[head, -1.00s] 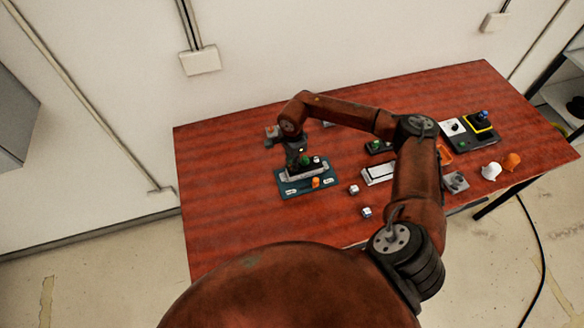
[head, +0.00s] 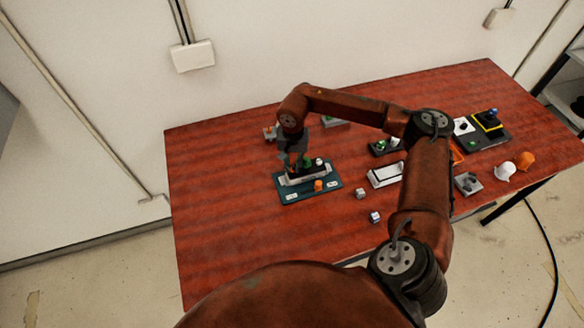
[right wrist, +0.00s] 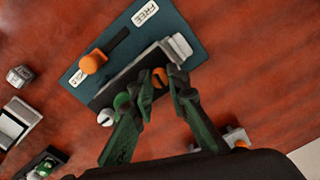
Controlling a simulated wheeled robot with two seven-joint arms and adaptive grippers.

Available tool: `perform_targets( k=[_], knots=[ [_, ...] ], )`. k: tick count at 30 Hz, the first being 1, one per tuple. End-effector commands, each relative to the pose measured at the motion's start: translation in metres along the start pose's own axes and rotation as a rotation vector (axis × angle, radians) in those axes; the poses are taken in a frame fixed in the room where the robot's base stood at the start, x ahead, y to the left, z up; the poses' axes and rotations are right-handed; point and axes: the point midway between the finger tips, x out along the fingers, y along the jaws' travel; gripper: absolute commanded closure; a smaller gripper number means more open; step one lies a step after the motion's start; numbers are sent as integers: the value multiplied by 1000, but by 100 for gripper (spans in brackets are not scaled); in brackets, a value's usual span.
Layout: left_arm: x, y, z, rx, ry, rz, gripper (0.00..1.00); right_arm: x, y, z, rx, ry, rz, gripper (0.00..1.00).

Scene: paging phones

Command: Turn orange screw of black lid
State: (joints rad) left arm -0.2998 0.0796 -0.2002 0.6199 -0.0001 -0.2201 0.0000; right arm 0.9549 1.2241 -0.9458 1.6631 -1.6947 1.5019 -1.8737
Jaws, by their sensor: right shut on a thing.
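My right gripper (right wrist: 160,82) is shut on the orange screw (right wrist: 160,76), which shows between its two green fingertips in the right wrist view. The screw is at the black lid (right wrist: 105,94), on a pale grey case that lies on a teal board (right wrist: 203,40). A round white knob (right wrist: 105,117) is beside the left finger. In the head view my right gripper (head: 297,168) is over the lid from above and hides the screw and part of the lid. My left gripper is in neither view.
An orange slider knob (right wrist: 93,62) stands on the teal board near its labels; it also shows in the head view (head: 318,185). Small cubes (head: 361,193) and a pale box (head: 384,175) lie to the right. The red table (head: 220,215) is clear at left.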

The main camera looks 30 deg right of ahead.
Motion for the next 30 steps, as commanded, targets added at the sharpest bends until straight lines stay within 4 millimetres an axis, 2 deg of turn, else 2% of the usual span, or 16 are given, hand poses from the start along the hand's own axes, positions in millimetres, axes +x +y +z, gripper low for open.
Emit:
perform_targets(
  k=[12, 26, 27, 30],
  knots=[
    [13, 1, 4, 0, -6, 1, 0, 0, 0, 0, -156, -1, 0, 100],
    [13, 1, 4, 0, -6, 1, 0, -1, 0, 0, -169, 0, 0, 100],
    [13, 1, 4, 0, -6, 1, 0, -1, 0, 0, -168, 0, 0, 85],
    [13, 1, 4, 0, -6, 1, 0, -1, 0, 0, -168, 0, 0, 78]
  ],
)
